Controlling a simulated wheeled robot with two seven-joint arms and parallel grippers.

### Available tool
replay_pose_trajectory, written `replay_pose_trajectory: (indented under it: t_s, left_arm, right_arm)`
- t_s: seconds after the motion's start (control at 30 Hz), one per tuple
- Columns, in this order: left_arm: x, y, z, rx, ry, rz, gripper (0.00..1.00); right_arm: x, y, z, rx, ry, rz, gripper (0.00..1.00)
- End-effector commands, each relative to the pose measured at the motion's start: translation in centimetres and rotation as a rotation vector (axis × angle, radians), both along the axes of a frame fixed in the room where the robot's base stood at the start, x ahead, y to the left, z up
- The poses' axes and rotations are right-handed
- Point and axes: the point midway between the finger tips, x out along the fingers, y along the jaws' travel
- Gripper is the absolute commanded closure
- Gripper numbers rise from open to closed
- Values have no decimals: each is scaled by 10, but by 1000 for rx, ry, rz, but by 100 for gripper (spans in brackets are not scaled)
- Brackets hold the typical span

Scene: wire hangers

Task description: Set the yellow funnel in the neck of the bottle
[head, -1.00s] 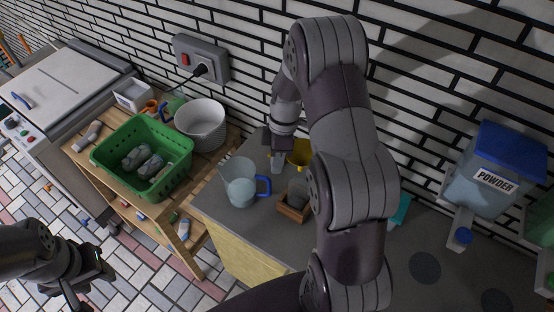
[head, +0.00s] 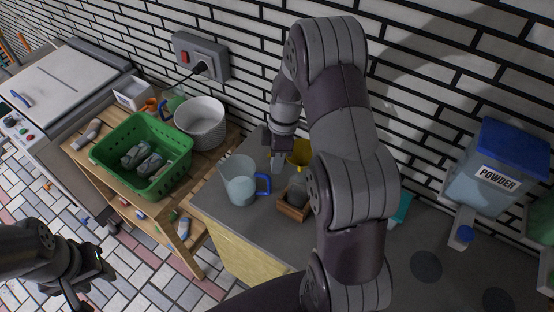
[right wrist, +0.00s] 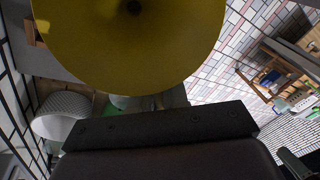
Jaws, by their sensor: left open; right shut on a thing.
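The yellow funnel (head: 301,153) is beside the wall end of the grey counter, partly hidden by my right arm. My right gripper (head: 278,163) is shut on it. In the right wrist view the funnel (right wrist: 130,40) fills the top, its wide mouth facing the camera with a dark hole in the middle. A greyish, see-through vessel, perhaps the bottle (head: 298,189), stands in a small wooden box, apart from the funnel; its neck cannot be made out. My left gripper (head: 90,278) is open and empty over the floor at the lower left.
A clear jug with a blue handle (head: 241,181) stands left of the wooden box (head: 293,211). A green basket (head: 112,161) and a white ribbed pot (head: 202,126) are on the wooden shelf. A powder tub (head: 492,172) is at the right. The brick wall bounds the back.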

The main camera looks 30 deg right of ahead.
Motion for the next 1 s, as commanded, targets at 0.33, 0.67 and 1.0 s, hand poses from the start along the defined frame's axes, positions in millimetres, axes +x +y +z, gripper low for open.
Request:
replay_pose_trajectory:
  t_s: [0.33, 0.67, 1.0]
  left_arm:
    - [0, 0, -5, 0, 0, 0, 57]
    - [0, 0, -8, 0, 0, 0, 57]
    - [0, 0, -12, 0, 0, 0, 57]
  right_arm:
    - [0, 0, -6, 0, 0, 0, 100]
    - [0, 0, -11, 0, 0, 0, 100]
    - [0, 0, -16, 0, 0, 0, 100]
